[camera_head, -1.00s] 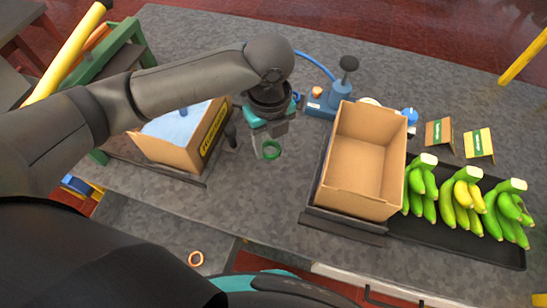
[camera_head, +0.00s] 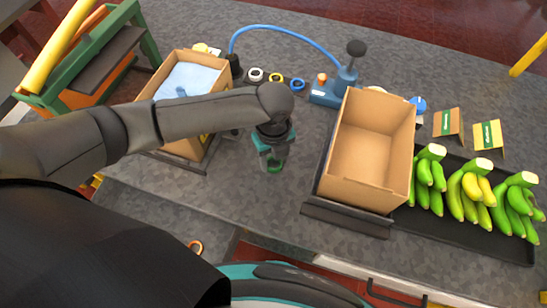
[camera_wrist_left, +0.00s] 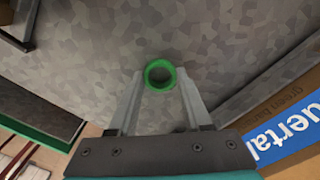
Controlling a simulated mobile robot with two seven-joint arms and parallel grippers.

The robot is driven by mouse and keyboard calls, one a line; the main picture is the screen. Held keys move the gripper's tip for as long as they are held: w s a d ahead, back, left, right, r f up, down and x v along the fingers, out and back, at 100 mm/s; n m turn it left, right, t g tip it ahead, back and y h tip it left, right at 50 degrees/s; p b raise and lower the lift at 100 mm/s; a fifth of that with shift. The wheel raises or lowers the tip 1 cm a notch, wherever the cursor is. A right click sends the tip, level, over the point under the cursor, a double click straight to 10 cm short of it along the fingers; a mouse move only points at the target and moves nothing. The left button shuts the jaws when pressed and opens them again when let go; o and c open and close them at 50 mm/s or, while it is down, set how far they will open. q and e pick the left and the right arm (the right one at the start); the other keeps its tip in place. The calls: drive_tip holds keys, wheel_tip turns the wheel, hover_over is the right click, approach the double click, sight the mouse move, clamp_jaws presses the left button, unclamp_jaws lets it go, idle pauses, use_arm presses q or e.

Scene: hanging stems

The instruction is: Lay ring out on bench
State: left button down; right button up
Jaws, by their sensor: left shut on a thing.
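A small green ring (camera_head: 275,170) is held between the fingertips of my left gripper (camera_head: 272,163), over the grey bench (camera_head: 225,180) between the two cardboard boxes. In the left wrist view the green ring (camera_wrist_left: 148,76) sits between the two finger ends, its opening facing the camera. The grey bench surface lies beyond it. I cannot tell how high it is above the bench. A white ring (camera_head: 255,69), a yellow ring (camera_head: 276,74) and a blue ring (camera_head: 297,80) lie in a row at the back of the bench. My right gripper is out of view.
An empty cardboard box (camera_head: 333,187) stands right of the gripper; another box (camera_head: 185,150) with blue lining is at left. A blue device (camera_head: 325,97) with a hose stands behind. Banana bunches (camera_head: 470,195) lie on a black tray at right. An orange ring (camera_head: 196,243) is at lower left.

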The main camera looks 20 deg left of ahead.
use_arm(q)
drive_tip(key=shift+f, duration=0.1)
drive_tip(key=shift+c, duration=1.7)
unclamp_jaws()
wheel_tip(320, 180, up, 12)
drive_tip(key=p, duration=0.2)
